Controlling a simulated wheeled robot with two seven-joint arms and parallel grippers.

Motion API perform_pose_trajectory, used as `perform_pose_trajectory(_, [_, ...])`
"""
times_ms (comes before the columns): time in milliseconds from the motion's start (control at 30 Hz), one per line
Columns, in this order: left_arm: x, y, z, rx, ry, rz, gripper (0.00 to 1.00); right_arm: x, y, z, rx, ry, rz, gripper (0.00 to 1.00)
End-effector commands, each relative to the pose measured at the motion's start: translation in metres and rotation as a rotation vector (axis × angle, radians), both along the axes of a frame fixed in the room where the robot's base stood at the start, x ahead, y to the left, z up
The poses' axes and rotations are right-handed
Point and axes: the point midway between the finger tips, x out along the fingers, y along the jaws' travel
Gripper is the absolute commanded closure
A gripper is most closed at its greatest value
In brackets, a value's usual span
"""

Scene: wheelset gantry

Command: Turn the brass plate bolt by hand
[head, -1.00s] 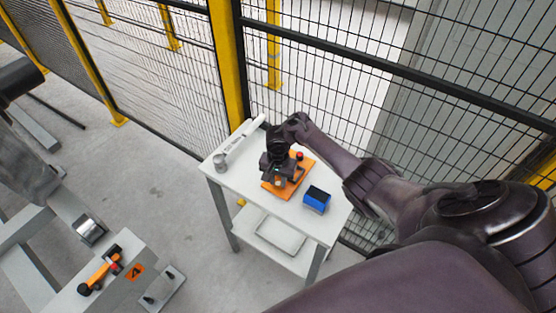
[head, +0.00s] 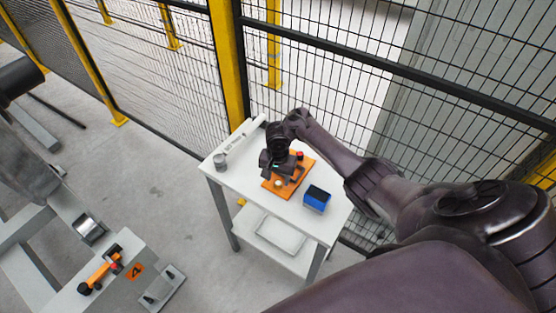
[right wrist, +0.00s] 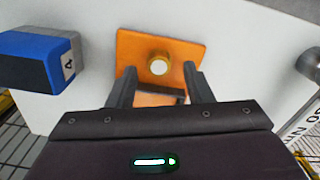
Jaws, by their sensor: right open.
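An orange plate (head: 304,177) lies on the white table (head: 228,178). The brass bolt (right wrist: 159,65) stands up from the orange plate in the right wrist view, with a pale round top. In the head view it is a small pale spot (head: 278,184) beside the gripper. My right gripper (right wrist: 160,74) is open, its two fingers apart on either side of the line to the bolt. The bolt shows just beyond the fingertips, and nothing is between the fingers. In the head view my right gripper (head: 276,170) hangs over the plate's left part. My left gripper is out of view.
A blue box (head: 316,200) stands on the table, right of the plate. A grey cylinder (head: 220,161) is near the table's left edge. A red knob (head: 299,154) is by the plate's far edge. Yellow-posted mesh fencing (head: 228,70) rises behind the table.

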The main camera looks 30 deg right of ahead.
Motion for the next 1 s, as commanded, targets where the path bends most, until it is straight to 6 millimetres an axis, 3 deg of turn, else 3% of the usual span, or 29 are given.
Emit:
perform_pose_trajectory(200, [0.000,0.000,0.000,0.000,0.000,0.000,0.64,0.002,-0.001,0.045,-0.001,-0.010,0.001,0.54])
perform_pose_trajectory(400, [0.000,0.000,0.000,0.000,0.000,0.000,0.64,0.003,0.002,0.059,0.002,-0.007,0.000,0.54])
perform_pose_trajectory(1000, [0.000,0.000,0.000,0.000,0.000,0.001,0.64,0.001,-0.002,0.068,-0.003,-0.005,-0.001,0.54])
